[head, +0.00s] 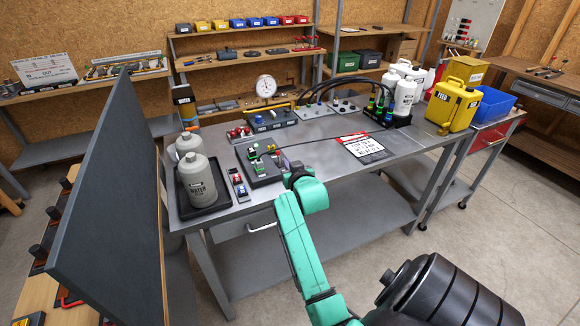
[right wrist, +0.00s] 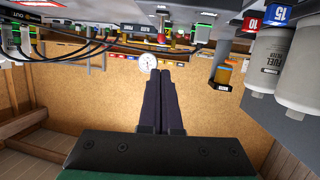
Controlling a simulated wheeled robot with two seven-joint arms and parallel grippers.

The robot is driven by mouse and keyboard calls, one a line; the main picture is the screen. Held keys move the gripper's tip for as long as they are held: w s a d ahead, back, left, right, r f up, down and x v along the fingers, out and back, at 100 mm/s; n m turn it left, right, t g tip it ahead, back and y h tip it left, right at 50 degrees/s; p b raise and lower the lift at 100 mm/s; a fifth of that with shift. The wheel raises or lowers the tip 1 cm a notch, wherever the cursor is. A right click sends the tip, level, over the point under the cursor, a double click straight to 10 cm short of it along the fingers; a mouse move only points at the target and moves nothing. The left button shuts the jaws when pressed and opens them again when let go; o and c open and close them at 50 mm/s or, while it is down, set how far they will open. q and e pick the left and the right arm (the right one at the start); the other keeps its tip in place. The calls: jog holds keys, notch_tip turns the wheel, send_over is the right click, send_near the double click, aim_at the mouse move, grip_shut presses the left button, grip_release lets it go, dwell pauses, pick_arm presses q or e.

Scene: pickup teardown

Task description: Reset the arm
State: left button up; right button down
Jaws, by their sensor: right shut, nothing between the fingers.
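My right arm (head: 303,240) is teal and reaches up from the bottom of the head view to the front edge of the grey workbench (head: 330,185). My right gripper (head: 288,170) is beside the black block with green-topped fittings (head: 262,165); its tips are small and partly hidden there. In the right wrist view the two dark fingers (right wrist: 163,72) lie together with nothing between them. That view is upside down. My left gripper is not in view.
Grey bottles in a black tray (head: 209,203) stand at the bench's left. A white sign (head: 361,147) lies right of the gripper. Black hoses (head: 345,86) and a yellow jug (head: 453,103) are farther back. A large dark panel (head: 108,200) stands at left.

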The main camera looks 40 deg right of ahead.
jog(key=s+a+f+n+g+y, duration=0.45)
jog(key=s+a+f, duration=0.25)
jog(key=s+a, duration=0.45)
jog(key=s+a+f+n+g+y, duration=0.3)
jog(key=s+a+f+g, duration=0.3)
jog(key=s+a, duration=0.55)
notch_tip(320, 180, down, 26)
jog(key=s+b, duration=0.1)
jog(key=s, duration=0.2)
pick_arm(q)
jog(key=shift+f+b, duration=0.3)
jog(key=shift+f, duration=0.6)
pick_arm(e)
jog(key=s+d+f, duration=0.1)
jog(key=s+f, duration=0.5)
jog(key=s, duration=0.2)
jog(key=s+d+f+g, duration=0.1)
jog(key=s+d+f, duration=0.1)
jog(key=s+f, duration=0.5)
jog(key=shift+s+d+f, duration=0.2)
jog(key=shift+s+d, duration=0.05)
jog(key=shift+s, duration=0.15)
jog(key=shift+g+h, duration=0.25)
